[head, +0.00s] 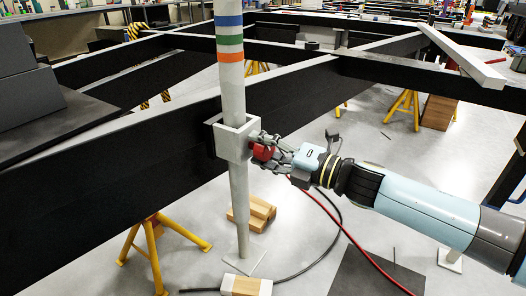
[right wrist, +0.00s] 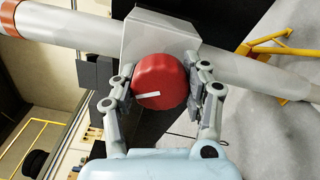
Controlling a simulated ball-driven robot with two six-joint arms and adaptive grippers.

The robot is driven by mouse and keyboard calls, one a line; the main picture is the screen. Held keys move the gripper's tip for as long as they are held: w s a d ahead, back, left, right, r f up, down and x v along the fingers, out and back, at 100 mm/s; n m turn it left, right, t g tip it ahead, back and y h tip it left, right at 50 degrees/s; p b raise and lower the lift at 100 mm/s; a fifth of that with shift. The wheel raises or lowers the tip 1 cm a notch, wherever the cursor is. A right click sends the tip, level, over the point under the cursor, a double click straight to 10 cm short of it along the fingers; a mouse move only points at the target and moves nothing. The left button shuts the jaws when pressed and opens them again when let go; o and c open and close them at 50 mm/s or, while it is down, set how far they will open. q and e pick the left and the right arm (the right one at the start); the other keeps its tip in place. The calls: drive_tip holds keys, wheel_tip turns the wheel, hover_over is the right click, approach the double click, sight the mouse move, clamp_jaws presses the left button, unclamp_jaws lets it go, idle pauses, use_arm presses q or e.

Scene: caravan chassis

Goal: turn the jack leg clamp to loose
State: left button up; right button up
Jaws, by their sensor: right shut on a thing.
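The jack leg (head: 238,185) is a grey upright tube with blue, green and orange bands near its top. It passes through a grey square clamp bracket (head: 231,140) on the black chassis beam. A red round knob (head: 264,152) sits on the bracket's right side. My right gripper (head: 262,148) is shut on the knob, with a finger on either side. In the right wrist view the knob (right wrist: 160,82) shows a white line that runs nearly level, slightly raised at its right end. The bracket (right wrist: 160,36) and leg show behind it. My left gripper is not in view.
Black chassis beams (head: 150,160) run behind the leg. A yellow stand (head: 152,240) is at the lower left. Wooden blocks (head: 252,212) lie by the leg's foot. Black and red cables (head: 345,230) cross the floor under my right arm.

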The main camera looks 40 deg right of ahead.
drive_tip(key=n, duration=0.1)
drive_tip(key=n+b, duration=0.1)
drive_tip(key=shift+s+f+n, duration=0.1)
drive_tip(key=shift+f+n, duration=0.2)
drive_tip(key=shift+n, duration=0.6)
drive_tip(key=n+b, duration=0.3)
drive_tip(key=n, duration=0.3)
drive_tip(key=shift+n, duration=0.3)
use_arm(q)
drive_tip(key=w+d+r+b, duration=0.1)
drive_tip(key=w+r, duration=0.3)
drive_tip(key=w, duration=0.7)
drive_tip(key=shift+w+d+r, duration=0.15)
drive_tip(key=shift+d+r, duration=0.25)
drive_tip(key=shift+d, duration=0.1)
use_arm(e)
drive_tip(key=shift+d+n, duration=0.1)
drive_tip(key=shift+n, duration=0.9)
drive_tip(key=o, duration=1.2)
drive_tip(key=shift+r, duration=0.15)
drive_tip(key=shift+v, duration=5.95)
